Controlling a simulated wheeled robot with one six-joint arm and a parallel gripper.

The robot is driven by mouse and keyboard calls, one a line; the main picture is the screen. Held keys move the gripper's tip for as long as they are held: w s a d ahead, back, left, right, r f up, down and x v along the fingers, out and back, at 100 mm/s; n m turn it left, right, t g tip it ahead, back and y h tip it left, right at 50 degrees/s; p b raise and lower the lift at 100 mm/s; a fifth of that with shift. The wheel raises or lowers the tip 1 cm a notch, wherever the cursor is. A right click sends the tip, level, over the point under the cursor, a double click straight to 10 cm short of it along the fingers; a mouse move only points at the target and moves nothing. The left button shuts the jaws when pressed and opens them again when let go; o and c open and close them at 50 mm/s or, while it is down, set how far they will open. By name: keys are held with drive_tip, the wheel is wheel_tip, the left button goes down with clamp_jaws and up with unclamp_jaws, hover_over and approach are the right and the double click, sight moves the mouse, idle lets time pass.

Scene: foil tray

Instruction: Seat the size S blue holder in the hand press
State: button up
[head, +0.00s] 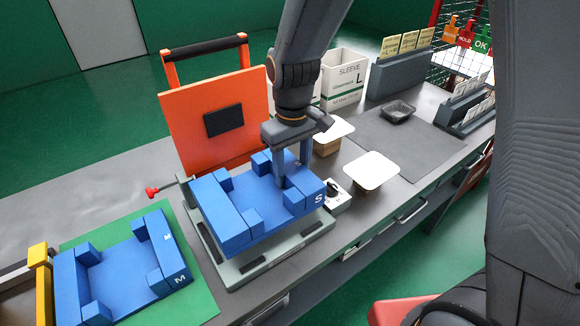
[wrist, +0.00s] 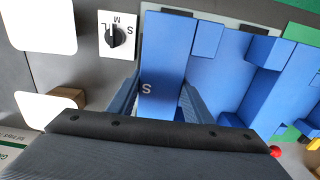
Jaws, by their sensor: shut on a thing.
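The blue S holder (head: 222,222) is over the bed of the hand press (head: 270,262) in the head view. Its marked end wall (wrist: 165,60) lies between my fingers in the wrist view. My gripper (head: 290,184) is shut on that wall from above; it also shows in the wrist view (wrist: 161,103). The holder looks roughly level, with part of the grey-green bed showing below its near side. I cannot tell whether it touches the bed. The press's orange plate (head: 190,125) with a black pad stands raised behind.
A blue M holder (head: 125,270) lies on a green mat (head: 203,300) at the left. A size dial (head: 338,193) sits right of the press. White-topped foil trays or lids (head: 371,171), a sleeve box (head: 342,80) and a foil tray (head: 398,112) are beyond.

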drive_tip(key=shift+f+b, duration=1.9)
drive_tip(key=shift+f, duration=0.55)
drive_tip(key=o, duration=1.6)
drive_tip(key=shift+s, duration=0.1)
drive_tip(key=shift+o, duration=0.2)
drive_tip(key=shift+r+b, duration=0.5)
drive_tip(key=shift+r, duration=3.4)
